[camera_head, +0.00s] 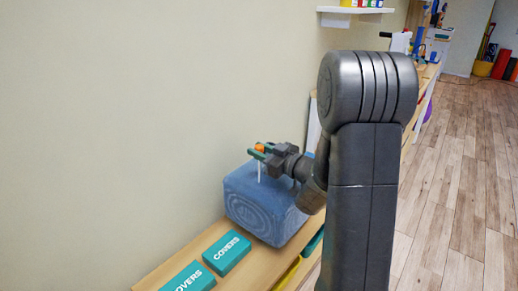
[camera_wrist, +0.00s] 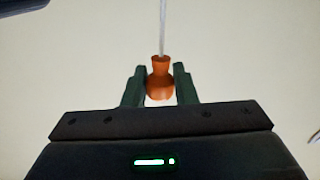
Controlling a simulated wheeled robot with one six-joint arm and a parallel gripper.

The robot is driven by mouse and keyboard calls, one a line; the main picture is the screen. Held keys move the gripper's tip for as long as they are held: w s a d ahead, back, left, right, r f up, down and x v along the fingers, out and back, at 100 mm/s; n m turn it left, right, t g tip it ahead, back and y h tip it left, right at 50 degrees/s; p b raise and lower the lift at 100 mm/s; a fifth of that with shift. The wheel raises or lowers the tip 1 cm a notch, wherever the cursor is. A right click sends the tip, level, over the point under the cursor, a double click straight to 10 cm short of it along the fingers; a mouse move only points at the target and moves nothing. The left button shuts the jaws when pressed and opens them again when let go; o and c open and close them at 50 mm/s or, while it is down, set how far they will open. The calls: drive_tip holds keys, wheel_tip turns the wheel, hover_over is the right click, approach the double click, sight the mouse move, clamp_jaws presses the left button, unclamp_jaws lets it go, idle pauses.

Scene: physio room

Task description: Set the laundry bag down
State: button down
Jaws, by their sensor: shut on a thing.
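The laundry bag (camera_head: 262,205) is a blue, box-shaped bag with a pale cord running up from its top to an orange toggle (camera_head: 260,147). My gripper (camera_head: 258,151) is above the bag, its green fingers shut on the orange toggle. In the wrist view the toggle (camera_wrist: 160,84) sits between the two fingertips (camera_wrist: 160,82), with the cord (camera_wrist: 163,28) leading away from it. The bag is at the wooden shelf; I cannot tell whether its underside touches it. My arm hides part of the area to the right of the bag.
The wooden shelf (camera_head: 163,277) runs along the plain wall. Two teal boxes marked COVERS (camera_head: 227,252) (camera_head: 188,279) lie to the left of the bag, close to it. A small wall shelf (camera_head: 355,10) holds coloured items. Wooden floor (camera_head: 450,215) is open on the right.

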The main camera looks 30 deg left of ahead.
drive_tip(key=shift+f+b, duration=0.7)
drive_tip(key=shift+f, duration=1.6)
drive_tip(key=c, duration=1.2)
unclamp_jaws()
drive_tip(key=shift+f, duration=0.1)
drive_tip(key=shift+o, duration=0.2)
drive_tip(key=d, duration=0.4)
drive_tip(key=d+p, duration=0.1)
drive_tip(key=d, duration=0.3)
drive_tip(key=s+d, duration=0.1)
drive_tip(key=d, duration=0.3)
drive_tip(key=shift+s, duration=0.1)
